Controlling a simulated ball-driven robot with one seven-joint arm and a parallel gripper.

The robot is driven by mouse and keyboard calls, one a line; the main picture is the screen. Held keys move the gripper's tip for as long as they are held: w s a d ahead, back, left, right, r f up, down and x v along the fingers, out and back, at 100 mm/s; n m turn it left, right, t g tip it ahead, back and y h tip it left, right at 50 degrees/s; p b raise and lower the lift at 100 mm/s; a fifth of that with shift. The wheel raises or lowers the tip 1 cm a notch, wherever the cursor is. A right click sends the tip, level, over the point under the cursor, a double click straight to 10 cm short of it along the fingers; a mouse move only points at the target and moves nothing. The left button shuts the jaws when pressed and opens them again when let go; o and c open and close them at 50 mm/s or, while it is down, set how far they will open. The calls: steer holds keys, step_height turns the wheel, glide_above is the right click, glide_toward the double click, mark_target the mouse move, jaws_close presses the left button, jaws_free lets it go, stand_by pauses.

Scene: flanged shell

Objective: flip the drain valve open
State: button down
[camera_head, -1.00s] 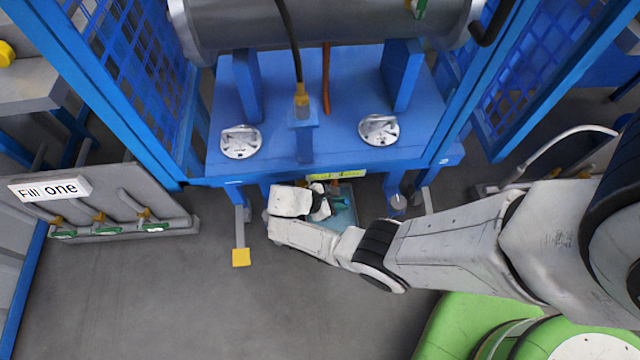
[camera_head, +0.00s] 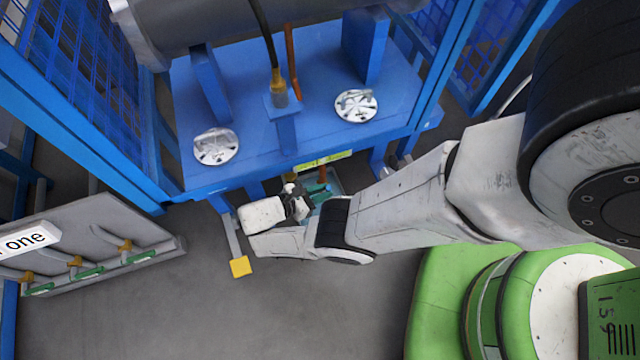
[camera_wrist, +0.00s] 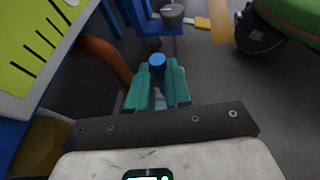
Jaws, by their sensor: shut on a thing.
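My gripper (camera_wrist: 157,84) has two teal fingers, shut on a small blue rounded piece that looks like the drain valve's handle (camera_wrist: 157,59). The piece shows between and just beyond the fingertips in the wrist view. A brass-coloured fitting (camera_wrist: 42,145) at lower left and an orange-brown pipe (camera_wrist: 105,60) lie left of the fingers. In the head view my gripper (camera_head: 318,190) is low under the front edge of the blue table (camera_head: 265,150). The handle is hidden there by my wrist and the table edge, so its angle is unclear.
A yellow-green label (camera_head: 322,160) is on the table's front edge. A grey panel with green-handled valves (camera_head: 90,272) stands at left. The front floor is clear.

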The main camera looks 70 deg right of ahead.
steer(key=shift+f, duration=0.1)
steer(key=c, duration=1.1)
jaws_free()
steer(key=shift+o, duration=0.2)
steer(key=v, duration=1.1)
